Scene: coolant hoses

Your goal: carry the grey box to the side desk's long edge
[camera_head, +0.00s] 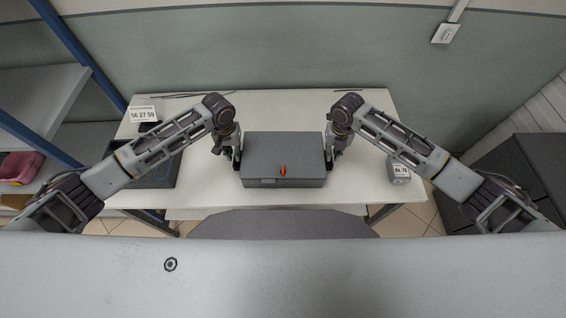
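The grey box (284,150) sits flat on the white table, closed, with an orange-red mark and a small light latch at its front side. My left gripper (236,160) is at the box's left side and my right gripper (330,158) is at its right side. Both point down and appear to touch the box or lie very close to it. Their fingertips are partly hidden, so I cannot tell whether they are closed on anything. I cannot tell which surface is the side desk.
The white table (215,200) also holds a dark tray (160,172) at left, a display with digits (143,114) at back left, and a small grey device (398,171) at right. A dark grey cabinet (535,165) stands at right, and a shelf (40,95) with blue posts at left.

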